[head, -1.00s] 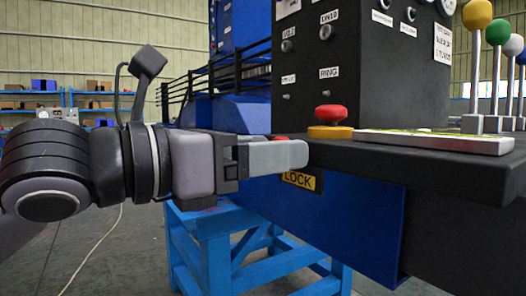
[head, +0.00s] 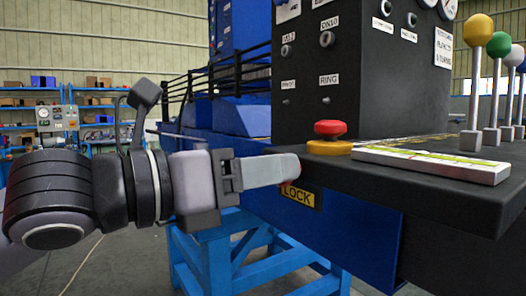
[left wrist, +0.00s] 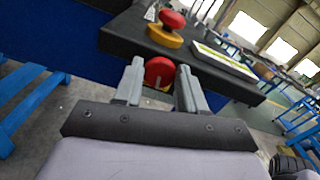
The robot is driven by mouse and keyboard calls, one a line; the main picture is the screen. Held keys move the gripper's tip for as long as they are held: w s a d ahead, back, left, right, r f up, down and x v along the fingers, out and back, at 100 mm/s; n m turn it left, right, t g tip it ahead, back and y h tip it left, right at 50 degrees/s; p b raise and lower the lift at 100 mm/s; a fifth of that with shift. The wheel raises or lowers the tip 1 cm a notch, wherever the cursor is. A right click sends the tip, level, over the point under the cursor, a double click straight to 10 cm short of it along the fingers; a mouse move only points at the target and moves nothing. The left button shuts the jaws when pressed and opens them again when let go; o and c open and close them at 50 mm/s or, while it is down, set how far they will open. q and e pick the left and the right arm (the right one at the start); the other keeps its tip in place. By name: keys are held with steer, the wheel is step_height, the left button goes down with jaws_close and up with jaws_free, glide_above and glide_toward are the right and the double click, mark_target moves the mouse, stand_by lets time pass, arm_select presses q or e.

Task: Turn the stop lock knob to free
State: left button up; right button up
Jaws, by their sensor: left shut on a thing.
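The red stop lock knob (left wrist: 159,70) shows between the fingertips in the left wrist view. It sits on the side of the black console, below its top edge, and has a pale mark on its face. My left gripper (left wrist: 160,78) is shut on it, one finger on each side. In the head view my left gripper (head: 284,168) reaches in from the left and its fingers hide nearly all of the knob. A yellow LOCK label (head: 298,196) is just below the fingertips. My right gripper is not in view.
A red mushroom button (head: 330,128) on a yellow base stands on the console top (head: 335,172), close above the gripper. Behind it is a black panel (head: 370,90) with switches. Levers with coloured balls (head: 475,80) stand at right. A blue stand (head: 225,255) is below.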

arm_select(q)
steer(key=n+p, duration=1.2)
steer(key=n, duration=0.3)
steer(key=shift+f, duration=0.2)
steer(key=shift+w+n, duration=0.1)
steer(key=shift+n, duration=0.2)
steer(key=o, duration=1)
steer(key=shift+a, duration=0.1)
steer(key=shift+a, duration=0.1)
steer(key=shift+b+v, duration=0.5)
steer(key=shift+v, duration=3.05)
